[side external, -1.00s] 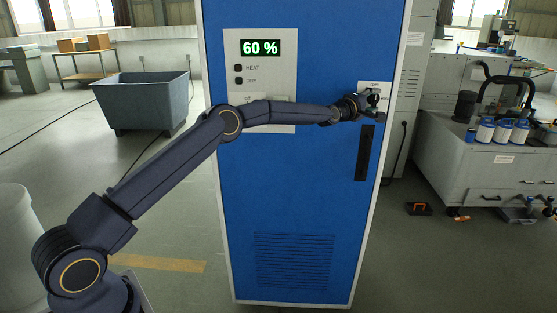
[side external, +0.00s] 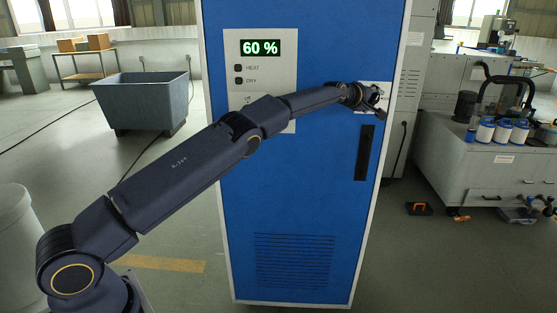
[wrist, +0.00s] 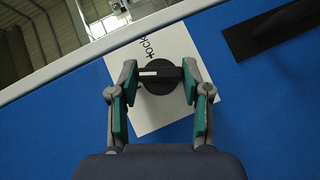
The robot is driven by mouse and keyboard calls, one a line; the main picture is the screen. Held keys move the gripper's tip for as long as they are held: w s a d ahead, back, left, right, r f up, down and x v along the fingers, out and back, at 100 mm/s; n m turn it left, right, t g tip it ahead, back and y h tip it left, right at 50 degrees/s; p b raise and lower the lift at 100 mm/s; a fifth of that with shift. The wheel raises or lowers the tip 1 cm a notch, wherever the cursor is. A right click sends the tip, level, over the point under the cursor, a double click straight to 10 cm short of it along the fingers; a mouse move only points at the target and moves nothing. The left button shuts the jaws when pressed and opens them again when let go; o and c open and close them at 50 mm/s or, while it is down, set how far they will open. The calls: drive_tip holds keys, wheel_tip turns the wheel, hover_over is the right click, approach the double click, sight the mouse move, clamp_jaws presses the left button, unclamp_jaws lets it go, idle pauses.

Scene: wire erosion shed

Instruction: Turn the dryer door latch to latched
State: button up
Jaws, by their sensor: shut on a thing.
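The dryer (side external: 300,200) is a tall blue cabinet with a white frame. Its door latch (wrist: 160,76) is a round black knob with a bar grip and a white mark, on a white label plate (wrist: 172,45). In the wrist view the bar lies across the picture between the two teal finger pads of my gripper (wrist: 160,82). The fingers are shut on the two ends of the bar. Only part of the plate's lettering shows. In the side view my gripper (side external: 374,99) is at the plate near the door's upper right and mostly hides the latch.
A black door handle (side external: 364,153) runs vertically just below the latch. A control panel (side external: 286,45) reads 60 %. A grey cart (side external: 145,100) stands on the left, and a grey bench (side external: 480,160) with white-and-blue containers on the right.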

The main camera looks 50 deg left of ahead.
drive_tip(key=shift+f, duration=0.1)
drive_tip(key=o, duration=1.2)
drive_tip(key=shift+c, duration=0.2)
drive_tip(key=shift+s+r, duration=0.1)
drive_tip(key=shift+r, duration=0.1)
drive_tip(key=shift+s+a+r, duration=0.2)
drive_tip(key=shift+s+r, duration=0.05)
drive_tip(key=shift+s, duration=0.2)
drive_tip(key=v, duration=1.1)
drive_tip(key=shift+d+f, duration=0.2)
drive_tip(key=shift+d, duration=0.05)
